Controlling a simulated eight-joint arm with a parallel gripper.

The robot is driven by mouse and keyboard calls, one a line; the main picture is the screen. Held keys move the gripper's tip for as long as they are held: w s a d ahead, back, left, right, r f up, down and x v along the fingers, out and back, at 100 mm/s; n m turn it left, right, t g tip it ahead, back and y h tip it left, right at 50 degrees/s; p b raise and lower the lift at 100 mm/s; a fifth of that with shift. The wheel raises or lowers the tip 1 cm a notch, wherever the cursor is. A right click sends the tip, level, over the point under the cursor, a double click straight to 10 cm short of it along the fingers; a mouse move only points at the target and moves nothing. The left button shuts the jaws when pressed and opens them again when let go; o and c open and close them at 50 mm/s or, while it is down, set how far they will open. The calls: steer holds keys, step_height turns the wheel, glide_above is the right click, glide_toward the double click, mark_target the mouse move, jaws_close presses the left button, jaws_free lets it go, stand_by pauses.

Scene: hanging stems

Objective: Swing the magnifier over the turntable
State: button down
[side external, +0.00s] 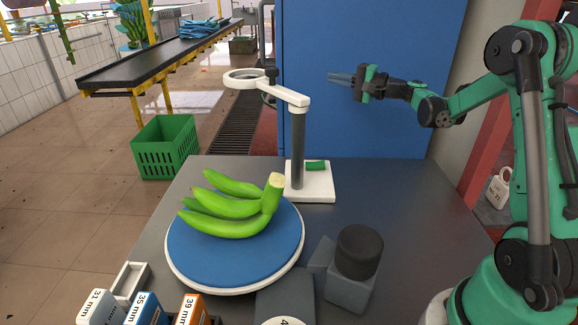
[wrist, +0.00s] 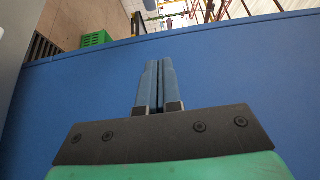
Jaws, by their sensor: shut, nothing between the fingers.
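The magnifier (side external: 246,77) is a white ring on a white arm (side external: 282,92), carried by a dark post (side external: 298,150) on a white base (side external: 318,188). In the side external view its ring points left and back, toward the far side of the turntable. The turntable (side external: 190,260) has a blue top and a white rim, and a bunch of green bananas (side external: 232,206) lies on it. My gripper (side external: 330,77) is shut and empty, to the right of the magnifier and apart from it. Its fingers also show together in the wrist view (wrist: 156,85).
A dark cylinder on a grey block (side external: 359,252) stands right of the turntable. Labelled blocks (side external: 143,310) marked 31, 35 and 39 mm sit at the front left. A blue panel (side external: 375,30) stands behind the table. The table's right part (side external: 410,200) is clear.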

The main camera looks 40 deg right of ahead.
mark_target(263, 80)
steer(key=x, duration=1)
steer(key=shift+a+f, duration=0.1)
steer(key=shift+f, duration=0.1)
steer(key=shift+w+a, duration=0.35)
steer(key=shift+a, duration=0.2)
steer(key=shift+w+a, duration=0.3)
steer(key=shift+a, duration=0.25)
steer(key=shift+w+a, duration=0.35)
steer(key=shift+a, duration=0.25)
